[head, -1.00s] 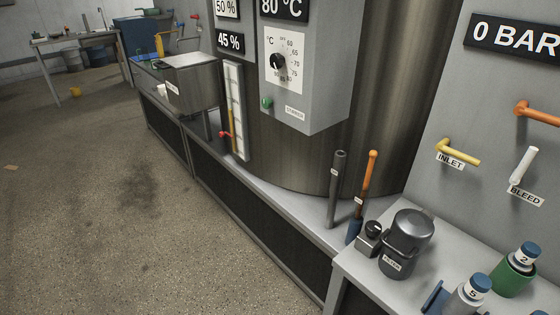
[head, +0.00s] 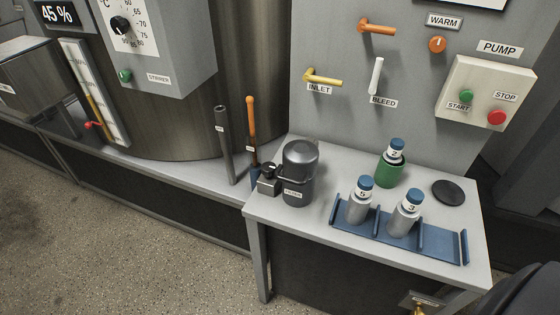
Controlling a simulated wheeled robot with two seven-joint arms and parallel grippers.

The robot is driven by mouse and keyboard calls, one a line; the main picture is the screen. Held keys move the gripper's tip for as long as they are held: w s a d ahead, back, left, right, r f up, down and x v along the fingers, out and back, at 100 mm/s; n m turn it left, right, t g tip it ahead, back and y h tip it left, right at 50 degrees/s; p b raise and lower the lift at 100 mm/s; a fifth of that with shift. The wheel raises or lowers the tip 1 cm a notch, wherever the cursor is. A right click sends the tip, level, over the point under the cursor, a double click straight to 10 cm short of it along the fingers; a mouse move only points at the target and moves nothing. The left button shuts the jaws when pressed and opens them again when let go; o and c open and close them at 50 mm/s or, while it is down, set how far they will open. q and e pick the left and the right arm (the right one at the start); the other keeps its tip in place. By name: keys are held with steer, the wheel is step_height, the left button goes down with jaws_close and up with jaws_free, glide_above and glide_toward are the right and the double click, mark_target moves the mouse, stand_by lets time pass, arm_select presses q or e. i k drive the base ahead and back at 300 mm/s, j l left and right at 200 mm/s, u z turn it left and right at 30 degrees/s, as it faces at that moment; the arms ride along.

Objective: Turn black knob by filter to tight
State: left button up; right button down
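The filter (head: 299,172) is a dark grey cylinder with a domed lid and a small label. It stands at the back left corner of the grey side table. A small grey block to its left carries the black knob (head: 268,170) on top. The knob is small here and I cannot read any mark showing its setting. Neither of my grippers shows in the head view.
The table (head: 295,224) also bears a blue rack (head: 436,242) with bottles 5 (head: 359,205) and 3 (head: 404,215), bottle 2 (head: 395,152) in a green holder, and a black disc (head: 448,192). A grey rod (head: 225,145) and an orange-handled tool (head: 251,120) stand left of the filter.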

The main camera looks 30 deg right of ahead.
mark_target(268, 169)
steer(key=z, duration=0.4)
steer(key=i+j+z, duration=0.15)
steer(key=z, duration=0.2)
steer(key=j+z, duration=0.1)
steer(key=z, duration=0.3)
